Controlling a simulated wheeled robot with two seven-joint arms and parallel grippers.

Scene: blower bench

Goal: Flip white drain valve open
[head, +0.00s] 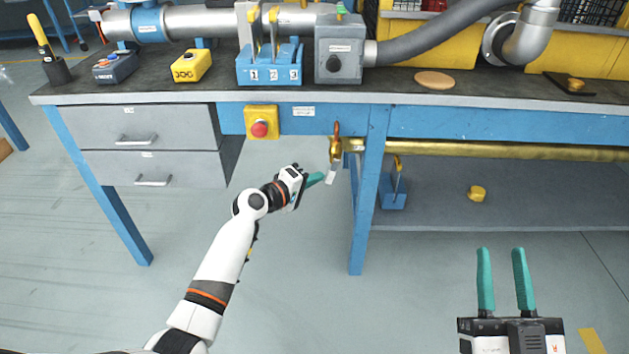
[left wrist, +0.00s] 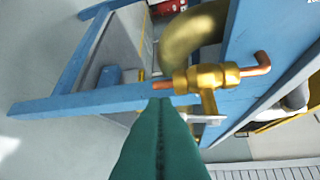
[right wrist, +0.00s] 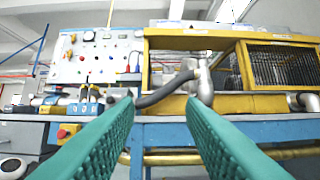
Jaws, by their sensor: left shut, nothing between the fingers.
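The brass drain valve (head: 336,150) sits under the bench's front edge by the blue leg, with copper pipe stubs. Its white lever (head: 331,174) hangs down from it. In the left wrist view the brass valve body (left wrist: 207,78) is just beyond the fingertips, and a pale lever end (left wrist: 204,119) shows partly behind the fingers. My left gripper (head: 321,179) is shut and empty, its green tips close to the left of the lever; contact cannot be told. My right gripper (head: 501,250) is open and empty, in front of the bench at the lower right; it also shows in the right wrist view (right wrist: 158,110).
A red stop button on a yellow box (head: 259,129) is on the bench front, left of the valve. A blue bench leg (head: 369,200) stands right beside the valve. A brass pipe (head: 450,149) runs right under the bench. Grey drawers (head: 140,145) are at left.

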